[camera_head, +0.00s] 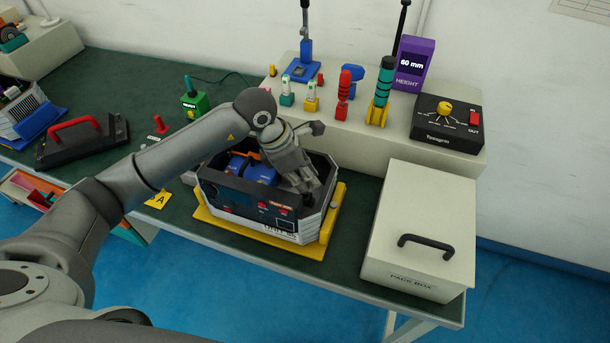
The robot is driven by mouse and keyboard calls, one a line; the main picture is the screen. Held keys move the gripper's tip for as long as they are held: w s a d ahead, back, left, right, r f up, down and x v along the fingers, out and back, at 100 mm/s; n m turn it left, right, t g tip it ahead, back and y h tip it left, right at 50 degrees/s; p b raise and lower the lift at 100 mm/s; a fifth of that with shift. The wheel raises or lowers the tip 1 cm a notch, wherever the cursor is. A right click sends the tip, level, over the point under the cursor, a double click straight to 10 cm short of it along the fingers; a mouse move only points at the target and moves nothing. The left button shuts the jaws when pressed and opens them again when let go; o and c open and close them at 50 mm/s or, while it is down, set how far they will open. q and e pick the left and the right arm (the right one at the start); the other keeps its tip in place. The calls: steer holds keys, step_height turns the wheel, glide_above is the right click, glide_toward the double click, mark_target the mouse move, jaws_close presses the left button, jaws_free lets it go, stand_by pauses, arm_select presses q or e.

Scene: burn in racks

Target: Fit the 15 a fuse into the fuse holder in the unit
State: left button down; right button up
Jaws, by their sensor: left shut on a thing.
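The unit (211,193) is an open, dark-fronted case with pale corners, seated on a yellow base (255,235) near the table's front edge. Blue parts (258,170) and an orange strip show inside it at the left. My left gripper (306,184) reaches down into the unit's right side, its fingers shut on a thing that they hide. I cannot make out the 15 a fuse or the fuse holder; the gripper and the unit's walls cover that area. My right gripper is not in view.
A white pack box (415,225) with a black handle stands close right of the unit. Behind is a raised pale shelf (380,140) with tools, a purple height block (413,63) and a black dial box (447,125). A black lid-like part with red handle (75,132) lies left.

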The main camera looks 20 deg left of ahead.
arm_select(q)
steer(key=shift+f+b, duration=1.65)
steer(key=shift+f, duration=0.1)
steer(key=c, duration=1.3)
jaws_free()
